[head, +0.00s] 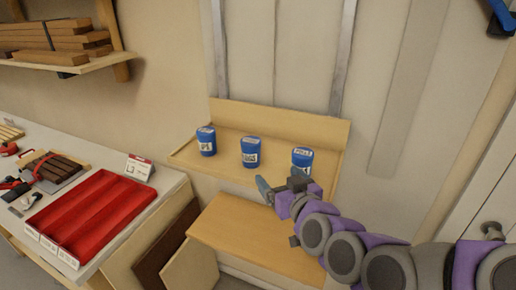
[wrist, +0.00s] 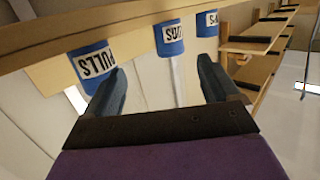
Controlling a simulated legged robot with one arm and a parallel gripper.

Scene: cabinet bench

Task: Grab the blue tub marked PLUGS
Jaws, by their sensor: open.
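Three blue tubs with white labels stand in a row on a wooden shelf (head: 228,172): a left tub (head: 206,141), a middle tub (head: 250,152) and a right tub (head: 302,158). In the wrist view they appear upside down and in reverse order. The nearest, left there (wrist: 92,66), seems to read PULLS. The middle one (wrist: 169,38) may read PLUGS, but is only partly legible. My gripper (head: 281,184) is open and empty, below and in front of the right tub. Its fingers (wrist: 161,75) touch no tub.
A lower wooden ledge (head: 240,238) lies beneath the shelf. A bench at left holds a red tray (head: 95,215), a small sign (head: 138,168) and tools. Timber lies on a high shelf (head: 90,66) at upper left. The shelf has a raised back board.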

